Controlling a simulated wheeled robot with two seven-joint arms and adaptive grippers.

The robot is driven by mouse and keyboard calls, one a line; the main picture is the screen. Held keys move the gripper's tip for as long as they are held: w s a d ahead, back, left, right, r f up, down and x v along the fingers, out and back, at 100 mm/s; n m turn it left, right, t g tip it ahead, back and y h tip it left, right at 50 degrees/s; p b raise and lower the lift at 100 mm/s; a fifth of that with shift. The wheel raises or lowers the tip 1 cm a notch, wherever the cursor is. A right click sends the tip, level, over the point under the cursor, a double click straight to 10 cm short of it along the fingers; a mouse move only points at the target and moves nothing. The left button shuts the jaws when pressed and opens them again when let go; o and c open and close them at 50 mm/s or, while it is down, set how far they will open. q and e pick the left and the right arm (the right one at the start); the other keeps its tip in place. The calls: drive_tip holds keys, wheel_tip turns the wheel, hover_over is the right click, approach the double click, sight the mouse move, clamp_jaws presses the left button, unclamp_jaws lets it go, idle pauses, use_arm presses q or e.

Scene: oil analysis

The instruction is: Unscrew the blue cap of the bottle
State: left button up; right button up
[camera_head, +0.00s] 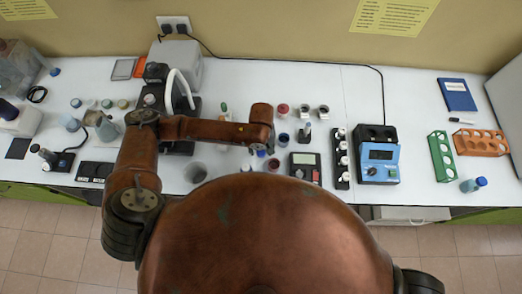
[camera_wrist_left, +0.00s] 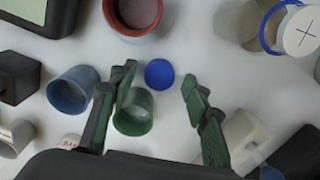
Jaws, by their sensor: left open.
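A round blue cap (camera_wrist_left: 160,73) shows from above in the left wrist view, between the fingertips of my left gripper (camera_wrist_left: 158,80). The gripper is open, with a gap on each side of the cap, and holds nothing. The bottle's body is not visible below the cap, so I cannot tell how the cap sits on it. In the head view a small blue cap (camera_head: 261,153) shows just below the end of my left arm; the fingers are mostly hidden there. My right gripper is not in view.
Close to the left finger stand a green cup (camera_wrist_left: 134,113) and a blue cup (camera_wrist_left: 72,90). A red-rimmed cup (camera_wrist_left: 134,15) is beyond the fingertips.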

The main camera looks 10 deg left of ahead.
sight(261, 152)
use_arm(q)
wheel_tip(261, 152, up, 11)
idle(0.3)
